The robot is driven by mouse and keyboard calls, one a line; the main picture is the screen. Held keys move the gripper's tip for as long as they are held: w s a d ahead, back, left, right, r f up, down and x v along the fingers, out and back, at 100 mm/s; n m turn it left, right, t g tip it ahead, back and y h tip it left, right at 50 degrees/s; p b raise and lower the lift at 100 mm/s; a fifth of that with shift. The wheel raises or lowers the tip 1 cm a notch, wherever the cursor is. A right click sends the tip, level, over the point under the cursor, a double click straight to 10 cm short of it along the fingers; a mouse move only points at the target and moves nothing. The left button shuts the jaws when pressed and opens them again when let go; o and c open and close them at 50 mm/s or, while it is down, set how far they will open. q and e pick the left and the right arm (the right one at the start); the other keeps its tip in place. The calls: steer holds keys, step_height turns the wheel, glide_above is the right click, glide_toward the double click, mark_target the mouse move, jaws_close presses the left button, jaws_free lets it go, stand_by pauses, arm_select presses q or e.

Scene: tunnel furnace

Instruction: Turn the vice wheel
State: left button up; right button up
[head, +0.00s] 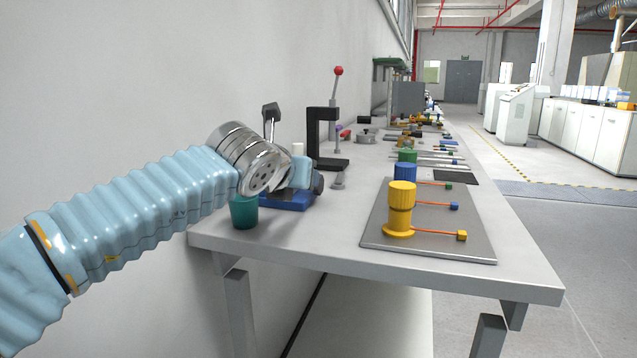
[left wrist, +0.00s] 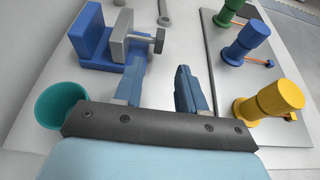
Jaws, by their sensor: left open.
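The blue vice (left wrist: 90,42) with a grey sliding jaw (left wrist: 122,36) stands near the back left of the bench in the left wrist view. Its grey screw and small handle (left wrist: 157,41) point right. My left gripper (left wrist: 158,80) is open and empty, with its two blue fingers apart. The left finger lies just below the grey jaw and screw; I cannot tell whether it touches. In the head view, the vice's blue base (head: 290,203) shows beneath my left gripper (head: 306,178), and my wrist hides much of it. My right gripper is not in view.
A teal cup (head: 244,213) stands close to my left wrist. A grey plate (head: 440,245) with yellow, blue and green cylinders lies to the right. A black press (head: 322,140) with a red-knobbed lever stands behind the vice. A wall runs along the left.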

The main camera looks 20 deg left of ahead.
arm_select(q)
steer(key=x, duration=1.3)
steer(key=shift+p, duration=0.3)
jaws_close()
